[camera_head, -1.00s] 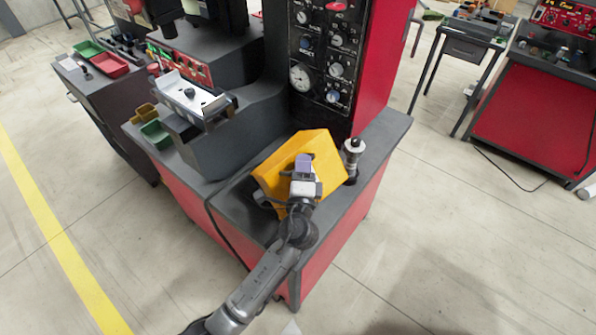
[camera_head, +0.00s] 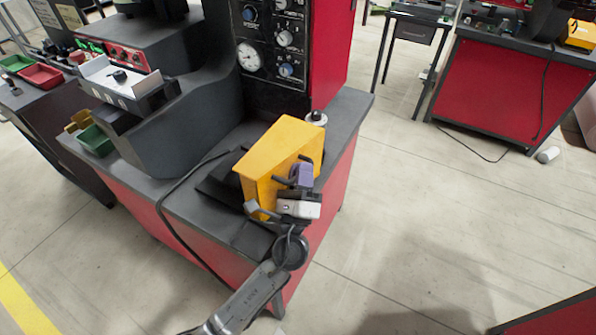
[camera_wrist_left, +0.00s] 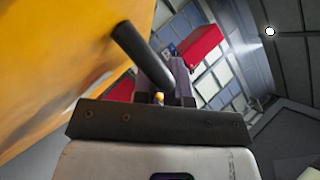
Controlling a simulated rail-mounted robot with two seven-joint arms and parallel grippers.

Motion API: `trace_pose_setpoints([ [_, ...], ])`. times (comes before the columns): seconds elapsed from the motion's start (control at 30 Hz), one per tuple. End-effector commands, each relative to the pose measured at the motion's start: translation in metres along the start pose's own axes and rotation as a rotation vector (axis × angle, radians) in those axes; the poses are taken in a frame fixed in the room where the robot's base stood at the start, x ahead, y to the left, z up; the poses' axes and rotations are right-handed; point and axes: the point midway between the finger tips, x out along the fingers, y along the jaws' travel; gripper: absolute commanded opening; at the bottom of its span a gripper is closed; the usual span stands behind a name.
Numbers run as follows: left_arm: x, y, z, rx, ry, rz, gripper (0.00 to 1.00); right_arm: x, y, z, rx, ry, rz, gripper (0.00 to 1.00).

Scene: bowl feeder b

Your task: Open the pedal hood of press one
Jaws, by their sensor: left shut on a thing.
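The yellow pedal hood (camera_head: 275,155) sits at the front of press one's dark grey bench top (camera_head: 345,115). It stands tilted, and dark flat parts (camera_head: 218,183) show beside its left side. My left gripper (camera_head: 300,175), with purple fingers, is at the hood's right front side, shut on its black bar handle. In the left wrist view the hood (camera_wrist_left: 60,60) fills the left, and the black bar (camera_wrist_left: 135,45) runs by the purple fingers (camera_wrist_left: 160,80). The exact grip on the bar is partly hidden. My right gripper is out of view.
A dark cable (camera_head: 180,185) runs over the bench left of the hood. A round knob-topped part (camera_head: 316,118) stands behind it. The gauge panel (camera_head: 272,40) rises at the back. Open floor (camera_head: 420,220) lies to the right.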

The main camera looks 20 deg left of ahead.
Motion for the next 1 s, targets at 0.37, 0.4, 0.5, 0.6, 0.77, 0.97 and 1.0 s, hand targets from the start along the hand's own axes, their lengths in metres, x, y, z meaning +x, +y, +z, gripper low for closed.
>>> trace_pose_setpoints([
  [0.37, -0.0010, -0.0016, -0.0012, 0.013, 0.002, -0.012, 0.00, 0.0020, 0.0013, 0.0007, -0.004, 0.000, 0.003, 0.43],
  [0.4, -0.0010, -0.0016, -0.0012, 0.013, 0.002, -0.012, 0.00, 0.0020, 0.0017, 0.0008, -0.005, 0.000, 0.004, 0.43],
  [0.5, -0.0010, -0.0016, -0.0013, 0.013, 0.002, -0.011, 0.00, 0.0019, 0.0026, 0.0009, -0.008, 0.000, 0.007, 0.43],
  [0.6, -0.0010, -0.0014, -0.0013, 0.012, 0.002, -0.011, 0.22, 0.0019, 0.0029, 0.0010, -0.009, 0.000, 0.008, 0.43],
  [0.77, -0.0013, -0.0004, -0.0016, 0.012, 0.002, -0.009, 0.23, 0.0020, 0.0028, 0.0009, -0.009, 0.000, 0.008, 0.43],
  [0.97, -0.0061, 0.0010, -0.0022, 0.013, 0.004, -0.006, 0.23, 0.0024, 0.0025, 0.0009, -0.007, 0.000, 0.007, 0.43],
  [1.0, -0.0098, 0.0012, -0.0023, 0.013, 0.004, -0.006, 0.23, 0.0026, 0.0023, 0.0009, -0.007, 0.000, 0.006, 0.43],
])
